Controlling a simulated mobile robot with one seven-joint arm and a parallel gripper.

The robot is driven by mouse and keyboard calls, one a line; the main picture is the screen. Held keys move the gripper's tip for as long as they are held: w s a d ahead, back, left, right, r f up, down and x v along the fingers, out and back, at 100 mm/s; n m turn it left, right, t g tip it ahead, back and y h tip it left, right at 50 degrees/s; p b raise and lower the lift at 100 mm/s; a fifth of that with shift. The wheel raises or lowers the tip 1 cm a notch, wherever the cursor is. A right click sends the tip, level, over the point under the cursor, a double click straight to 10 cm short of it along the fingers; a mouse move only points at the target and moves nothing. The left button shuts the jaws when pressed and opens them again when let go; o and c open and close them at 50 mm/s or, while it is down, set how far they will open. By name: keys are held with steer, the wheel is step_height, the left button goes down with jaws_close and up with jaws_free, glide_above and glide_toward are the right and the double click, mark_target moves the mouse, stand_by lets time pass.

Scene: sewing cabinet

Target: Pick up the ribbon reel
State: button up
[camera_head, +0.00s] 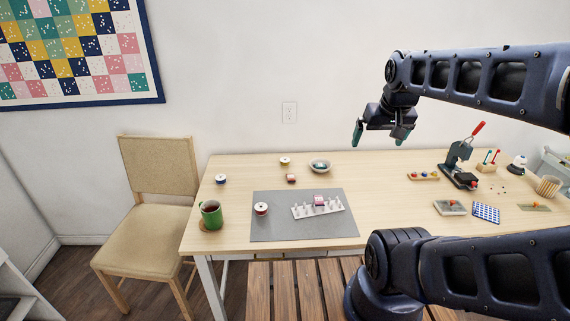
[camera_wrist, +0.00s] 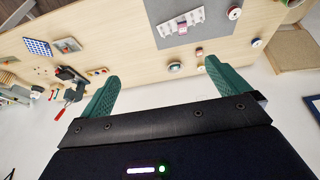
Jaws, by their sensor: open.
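Several small reels lie on the table, and I cannot tell for sure which is the ribbon reel. A red-and-white reel (camera_head: 261,209) stands on the grey mat's left part. A pink-and-white reel (camera_head: 320,200) is at the white pegged rack (camera_head: 318,210). A dark red reel (camera_head: 291,178) and a pale-topped reel (camera_head: 284,161) are behind the mat. A blue-and-white reel (camera_head: 221,179) is at the left. My gripper (camera_head: 380,133) is open and empty, raised above the table's back edge, apart from all reels. Its green fingers also show in the wrist view (camera_wrist: 162,72).
The grey mat (camera_head: 290,228) lies at the table's front. A press with red handle (camera_head: 461,160) and several trays fill the right. A chair (camera_head: 150,230) stands left.

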steer(key=c, duration=0.5)
steer(key=shift+c, duration=0.2)
